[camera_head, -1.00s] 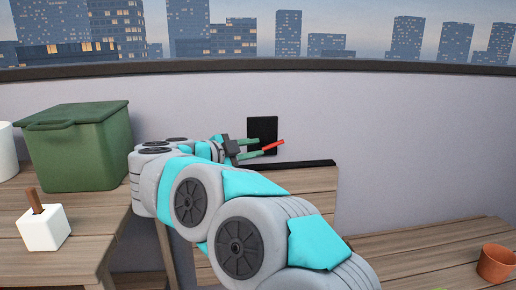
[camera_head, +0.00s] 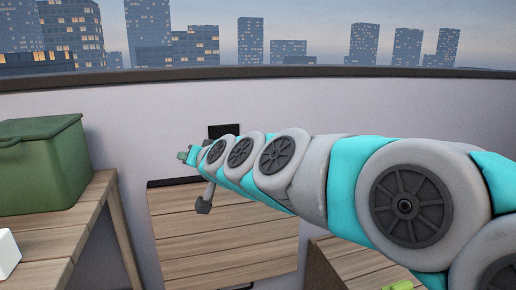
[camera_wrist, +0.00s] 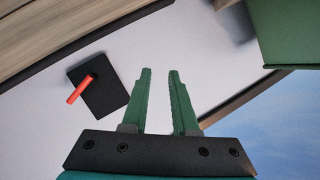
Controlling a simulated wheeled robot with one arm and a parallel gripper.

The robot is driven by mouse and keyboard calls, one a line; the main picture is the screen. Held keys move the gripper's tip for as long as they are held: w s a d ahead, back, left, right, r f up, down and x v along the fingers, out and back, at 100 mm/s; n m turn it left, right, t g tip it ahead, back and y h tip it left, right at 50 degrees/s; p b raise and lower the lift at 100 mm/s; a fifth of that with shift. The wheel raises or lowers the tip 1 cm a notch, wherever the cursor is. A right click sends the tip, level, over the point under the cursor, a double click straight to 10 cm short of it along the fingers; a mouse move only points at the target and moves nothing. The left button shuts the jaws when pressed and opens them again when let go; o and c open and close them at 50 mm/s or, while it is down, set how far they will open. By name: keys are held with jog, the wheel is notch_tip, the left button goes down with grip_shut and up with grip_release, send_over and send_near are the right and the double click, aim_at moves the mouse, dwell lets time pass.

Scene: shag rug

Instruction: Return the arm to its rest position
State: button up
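My arm stretches across the head view from the lower right toward the wall. My gripper (camera_head: 183,156) is at its far left end, small in the head view. In the wrist view my gripper (camera_wrist: 160,72) has its two green fingers apart with nothing between them. A black wall plate (camera_wrist: 100,88) with a red lever (camera_wrist: 80,89) shows left of the fingers, apart from them. The plate (camera_head: 224,130) also shows in the head view just above my arm, partly hidden by it. The red lever cannot be seen there.
A green lidded bin (camera_head: 40,170) stands on a wooden table (camera_head: 40,245) at the left, with part of a white block (camera_head: 8,254). A wooden slatted surface (camera_head: 225,235) is below my arm. A yellow-green thing (camera_head: 398,286) is at the bottom edge.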

jog(key=s+d+f+n+g+h, duration=0.1)
jog(key=s+d+f+g+h, duration=0.7)
jog(key=s+d+f, duration=1.55)
jog(key=s+d+f+g, duration=0.1)
jog(key=s+d+g, duration=0.2)
jog(key=s, duration=0.4)
jog(key=s+d+f+m+g, duration=0.1)
jog(key=s+d+f+g, duration=0.1)
jog(key=s+d, duration=0.2)
jog(key=s, duration=0.3)
jog(key=shift+f+m+g+h, duration=0.25)
jog(key=shift+m+g+h, duration=0.05)
jog(key=shift+g, duration=0.1)
